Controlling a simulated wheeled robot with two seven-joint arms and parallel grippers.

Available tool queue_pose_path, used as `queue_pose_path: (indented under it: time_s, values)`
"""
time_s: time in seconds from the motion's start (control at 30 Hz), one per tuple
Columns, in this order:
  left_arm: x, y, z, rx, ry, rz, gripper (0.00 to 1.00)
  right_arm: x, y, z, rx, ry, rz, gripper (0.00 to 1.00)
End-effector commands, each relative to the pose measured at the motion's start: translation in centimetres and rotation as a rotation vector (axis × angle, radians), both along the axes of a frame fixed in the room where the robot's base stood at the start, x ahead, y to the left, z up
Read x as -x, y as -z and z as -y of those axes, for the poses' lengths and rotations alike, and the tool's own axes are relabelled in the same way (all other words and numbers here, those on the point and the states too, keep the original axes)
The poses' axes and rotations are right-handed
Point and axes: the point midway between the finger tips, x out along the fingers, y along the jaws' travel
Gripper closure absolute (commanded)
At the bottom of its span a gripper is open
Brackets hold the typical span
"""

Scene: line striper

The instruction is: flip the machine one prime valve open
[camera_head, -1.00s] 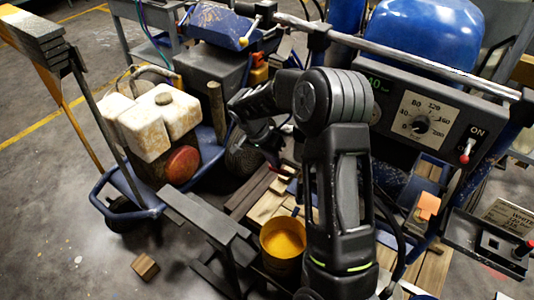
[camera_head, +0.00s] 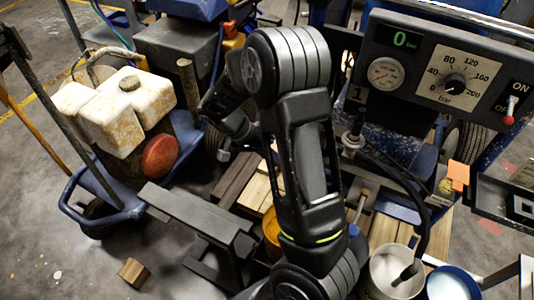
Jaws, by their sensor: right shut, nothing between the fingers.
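I cannot tell for certain which part is the prime valve. My right arm rises through the middle and bends left. My right gripper (camera_head: 243,133) is shut and empty, partly hidden behind the wrist, left of the fitting. My left gripper is out of view.
An orange block (camera_head: 458,174) is right of the hose. A stained white jug (camera_head: 120,110) and dark metal stand (camera_head: 205,218) are left. Open floor lies lower left.

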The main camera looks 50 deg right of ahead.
Motion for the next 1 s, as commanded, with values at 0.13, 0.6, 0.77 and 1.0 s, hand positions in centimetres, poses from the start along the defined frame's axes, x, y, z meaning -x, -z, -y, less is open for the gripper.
queue_pose_path:
  time_s: [0.13,0.6,0.77,1.0]
  values:
    - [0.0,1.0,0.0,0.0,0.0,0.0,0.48,0.7,1.2,0.2,0.0,-0.001,-0.001,1.0]
    - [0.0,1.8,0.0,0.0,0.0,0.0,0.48,2.3,2.5,0.7,0.039,0.0,-0.131,1.0]
    - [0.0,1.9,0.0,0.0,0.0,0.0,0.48,2.5,2.6,0.8,0.04,-0.001,-0.13,1.0]
    - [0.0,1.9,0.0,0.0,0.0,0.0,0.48,2.6,2.7,0.8,0.039,-0.001,-0.129,1.0]
